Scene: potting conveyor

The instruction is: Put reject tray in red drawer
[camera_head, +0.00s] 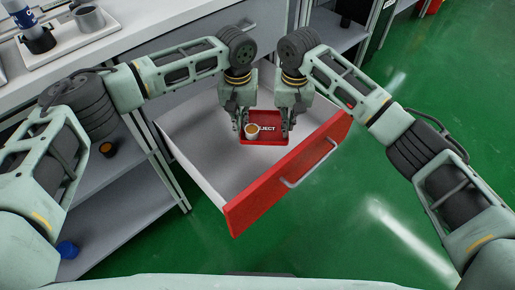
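The red reject tray (266,141) shows "EJECT" in white letters, the first letter hidden, and carries a small cup (252,131) with brownish contents at its left. The red drawer (285,177) is pulled out, with a red front, a pale handle and a light grey inside. The tray appears over the drawer's inside; I cannot tell whether it rests on the floor. My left gripper (240,133) is at the tray's left edge and my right gripper (289,130) is at its right edge. Their fingertips are too small to tell whether they are shut on it.
A white counter (150,45) runs along the upper left, with a tray holding a bottle and a grey cup (89,18). Below it are grey shelves with a dark pot (107,149) and a blue item (67,249). Green floor lies open at right.

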